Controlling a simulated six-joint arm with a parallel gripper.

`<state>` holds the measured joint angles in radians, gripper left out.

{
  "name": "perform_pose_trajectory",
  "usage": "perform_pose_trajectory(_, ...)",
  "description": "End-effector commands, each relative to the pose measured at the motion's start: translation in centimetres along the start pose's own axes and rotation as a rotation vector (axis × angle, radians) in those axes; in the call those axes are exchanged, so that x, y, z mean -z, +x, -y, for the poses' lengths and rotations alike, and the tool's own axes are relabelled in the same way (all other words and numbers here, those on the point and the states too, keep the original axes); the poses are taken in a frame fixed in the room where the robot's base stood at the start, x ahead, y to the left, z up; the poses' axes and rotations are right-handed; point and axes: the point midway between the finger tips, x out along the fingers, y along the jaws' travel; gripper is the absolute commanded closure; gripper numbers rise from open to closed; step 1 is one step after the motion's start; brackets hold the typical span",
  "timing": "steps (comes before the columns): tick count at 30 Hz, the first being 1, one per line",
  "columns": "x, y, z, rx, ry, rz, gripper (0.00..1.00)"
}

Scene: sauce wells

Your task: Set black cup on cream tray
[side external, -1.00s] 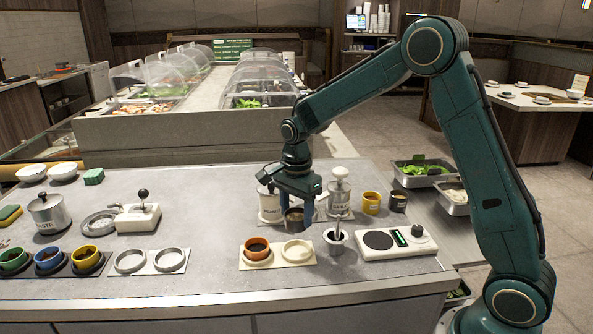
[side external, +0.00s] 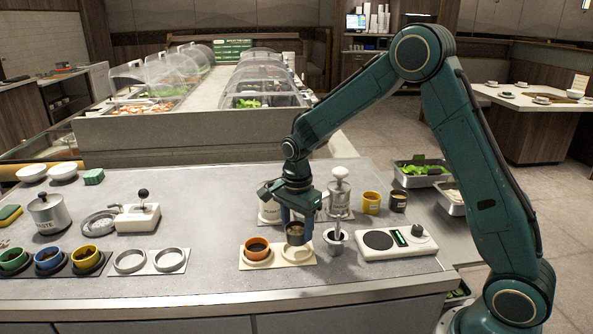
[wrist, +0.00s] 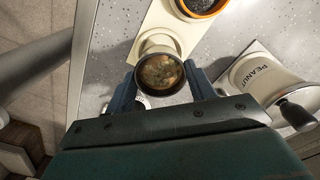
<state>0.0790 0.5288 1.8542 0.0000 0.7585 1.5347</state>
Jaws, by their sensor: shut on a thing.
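My gripper (side external: 295,229) is shut on the black cup (side external: 295,237), which holds a brownish filling, seen from above in the wrist view (wrist: 160,74). The cup is upright between the fingers. It hangs above the right-hand spot of the cream tray (side external: 249,265); a small gap seems to show beneath it. In the wrist view the cream tray (wrist: 180,30) shows a round well partly hidden behind the cup. An orange cup (side external: 257,248) with dark filling sits in the tray's left well.
A small pot with an upright handle (side external: 336,240) stands just right of the tray, and a white scale (side external: 396,242) beyond it. Pump dispensers (side external: 339,197) stand behind the gripper. Yellow (side external: 371,203) and black cups stand at back right. An empty two-ring holder (side external: 150,262) lies left.

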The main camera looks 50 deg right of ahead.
Motion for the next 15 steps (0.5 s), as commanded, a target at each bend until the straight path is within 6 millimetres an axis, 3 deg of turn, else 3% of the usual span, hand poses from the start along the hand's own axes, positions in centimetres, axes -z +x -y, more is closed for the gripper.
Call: perform_pose_trajectory(15, 0.0, 3.1, 0.0, 0.0, 0.0, 0.0, 0.7)
